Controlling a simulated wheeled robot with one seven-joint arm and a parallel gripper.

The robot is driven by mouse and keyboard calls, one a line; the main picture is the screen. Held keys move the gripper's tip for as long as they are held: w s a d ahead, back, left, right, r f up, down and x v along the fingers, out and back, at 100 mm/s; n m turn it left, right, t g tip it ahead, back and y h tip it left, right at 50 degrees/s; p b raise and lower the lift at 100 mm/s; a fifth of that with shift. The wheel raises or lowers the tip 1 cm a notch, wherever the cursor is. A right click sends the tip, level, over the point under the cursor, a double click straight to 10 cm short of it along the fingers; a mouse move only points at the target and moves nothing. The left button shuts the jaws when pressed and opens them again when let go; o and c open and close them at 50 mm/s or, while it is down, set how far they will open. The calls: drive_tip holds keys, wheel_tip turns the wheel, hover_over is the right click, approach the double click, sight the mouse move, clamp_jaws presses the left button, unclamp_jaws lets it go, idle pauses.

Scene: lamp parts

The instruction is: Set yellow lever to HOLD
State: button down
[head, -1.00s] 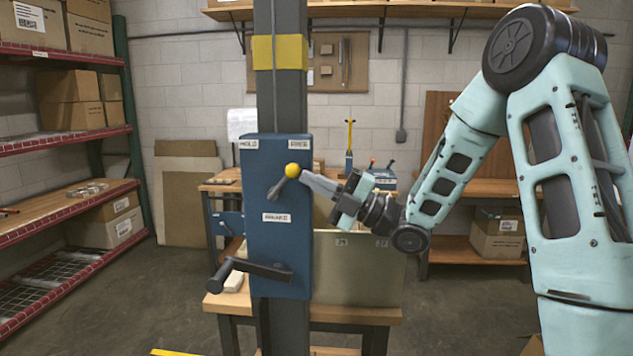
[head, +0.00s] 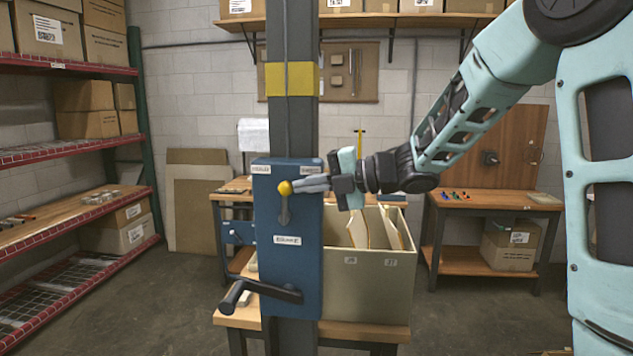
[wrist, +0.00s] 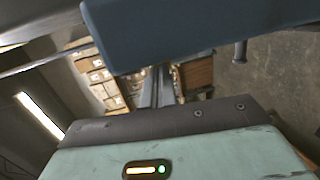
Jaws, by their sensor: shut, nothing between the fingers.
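The yellow lever is a dark stem with a yellow ball knob (head: 285,188) on the front of a blue box (head: 296,265). The stem stands roughly upright, between a label that looks like HOLD (head: 261,169) at the upper left and another label, hard to read, (head: 309,168) at the upper right. My gripper (head: 297,186) is shut and empty. It points left, its fingertips at the knob's right side, touching or nearly so. In the wrist view a blue surface, apparently the box (wrist: 190,30), fills the top; the lever and fingertips are not visible there.
The box is mounted on a grey post (head: 291,120). A dark crank handle (head: 262,290) sticks out low on the box. A bin (head: 370,285) stands on a bench right behind the box. Red-edged shelves (head: 75,150) line the left side.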

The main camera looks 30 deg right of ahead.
drive_tip(key=shift+w+a+r+g+h+p, duration=0.4)
drive_tip(key=shift+a+r+g+h+p, duration=0.2)
drive_tip(key=shift+a+r+g+p, duration=0.1)
drive_tip(key=shift+w+a+b, duration=0.3)
drive_tip(key=shift+w+a, duration=0.55)
drive_tip(key=shift+a, duration=0.25)
drive_tip(key=shift+w+a+b, duration=0.3)
drive_tip(key=shift+w+a, duration=0.5)
drive_tip(key=shift+a, duration=0.25)
drive_tip(key=b+v, duration=0.4)
drive_tip(key=v, duration=1.3)
drive_tip(key=shift+s, duration=0.15)
drive_tip(key=shift+d+f, duration=0.1)
